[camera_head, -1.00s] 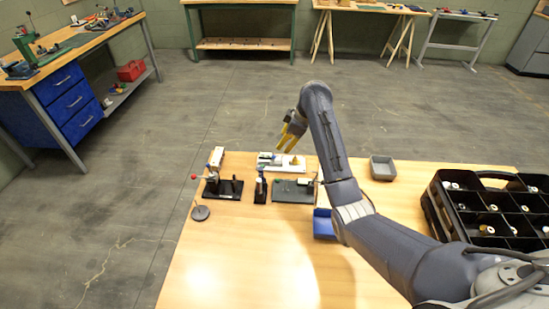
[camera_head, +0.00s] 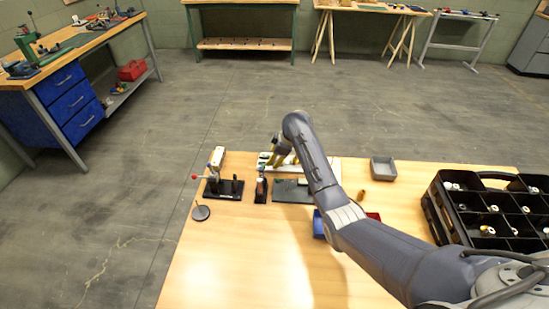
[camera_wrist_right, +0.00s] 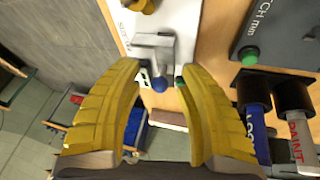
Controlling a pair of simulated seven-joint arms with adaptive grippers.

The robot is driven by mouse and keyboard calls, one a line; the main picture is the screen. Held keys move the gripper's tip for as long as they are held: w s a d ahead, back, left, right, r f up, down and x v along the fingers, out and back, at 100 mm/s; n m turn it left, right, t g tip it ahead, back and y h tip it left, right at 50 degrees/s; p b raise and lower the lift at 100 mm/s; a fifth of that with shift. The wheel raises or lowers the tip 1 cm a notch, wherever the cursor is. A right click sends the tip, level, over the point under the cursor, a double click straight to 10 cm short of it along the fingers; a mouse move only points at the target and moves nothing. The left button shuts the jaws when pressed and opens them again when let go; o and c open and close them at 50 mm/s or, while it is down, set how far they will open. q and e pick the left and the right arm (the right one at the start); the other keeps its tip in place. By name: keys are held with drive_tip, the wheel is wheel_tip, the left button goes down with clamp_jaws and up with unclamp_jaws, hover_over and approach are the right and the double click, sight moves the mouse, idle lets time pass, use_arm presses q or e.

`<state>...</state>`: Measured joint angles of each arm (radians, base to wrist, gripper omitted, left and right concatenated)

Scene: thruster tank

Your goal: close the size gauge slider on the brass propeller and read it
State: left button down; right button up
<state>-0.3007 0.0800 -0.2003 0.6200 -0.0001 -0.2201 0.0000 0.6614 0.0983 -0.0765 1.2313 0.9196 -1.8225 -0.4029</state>
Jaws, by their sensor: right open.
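The size gauge is a white board (camera_head: 266,159) at the back of the wooden table, partly hidden by my right gripper (camera_head: 279,158). In the right wrist view the white board (camera_wrist_right: 186,14) carries lettering that starts "SIZE". A grey slider block (camera_wrist_right: 152,45) with a blue knob (camera_wrist_right: 160,86) sits at its edge. A brass piece, seemingly the propeller (camera_wrist_right: 143,5), lies on the board at the top edge, cut off by the frame. My right gripper (camera_wrist_right: 160,70) is open, its yellow fingers on either side of the blue knob, with no clear contact. My left gripper is not in view.
Black stands (camera_head: 224,189) are left of the gauge. A dark grey plate (camera_head: 290,191) lies in front of it. A blue bin (camera_head: 318,225), a brass cylinder (camera_head: 362,194), a grey tray (camera_head: 382,168) and a black crate (camera_head: 450,215) are to the right.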

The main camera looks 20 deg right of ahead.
idle(0.3)
clamp_jaws()
idle(0.5)
